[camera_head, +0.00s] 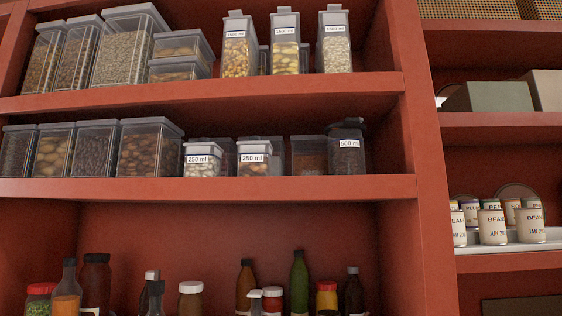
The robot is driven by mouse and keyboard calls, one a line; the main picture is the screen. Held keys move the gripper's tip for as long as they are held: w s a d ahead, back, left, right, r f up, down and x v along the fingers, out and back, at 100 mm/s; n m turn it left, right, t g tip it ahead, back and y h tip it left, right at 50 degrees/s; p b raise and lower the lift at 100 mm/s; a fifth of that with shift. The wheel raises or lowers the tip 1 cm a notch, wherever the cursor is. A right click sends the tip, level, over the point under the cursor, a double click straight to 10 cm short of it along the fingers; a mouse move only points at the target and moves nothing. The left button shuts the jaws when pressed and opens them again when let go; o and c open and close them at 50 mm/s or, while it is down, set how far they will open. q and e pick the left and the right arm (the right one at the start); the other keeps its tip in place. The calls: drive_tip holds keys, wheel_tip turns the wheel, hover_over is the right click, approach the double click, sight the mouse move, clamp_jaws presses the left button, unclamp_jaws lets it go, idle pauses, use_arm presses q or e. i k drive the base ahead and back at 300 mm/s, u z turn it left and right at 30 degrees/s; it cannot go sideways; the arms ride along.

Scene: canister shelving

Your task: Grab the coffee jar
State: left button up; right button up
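No label reading coffee can be made out, so I cannot tell for sure which container is the coffee jar. A dark round canister (347,152) labelled 500 ml stands upright at the right end of the middle shelf, near its front edge. Other bins with dark contents (96,150) stand at the left of that shelf. A box with reddish-brown contents (308,156) stands just left of the dark canister. Neither of my grippers is in view.
The middle shelf (220,189) also holds two small 250 ml canisters (202,158). Tall 1500 ml canisters (285,45) and clear bins (127,50) fill the top shelf. Bottles (299,280) stand below. An upright divider (415,130) separates shelves with cans (492,226) at right.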

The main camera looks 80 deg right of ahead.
sight(345, 146)
drive_tip(key=i, duration=1.05)
drive_tip(key=z, duration=2.15)
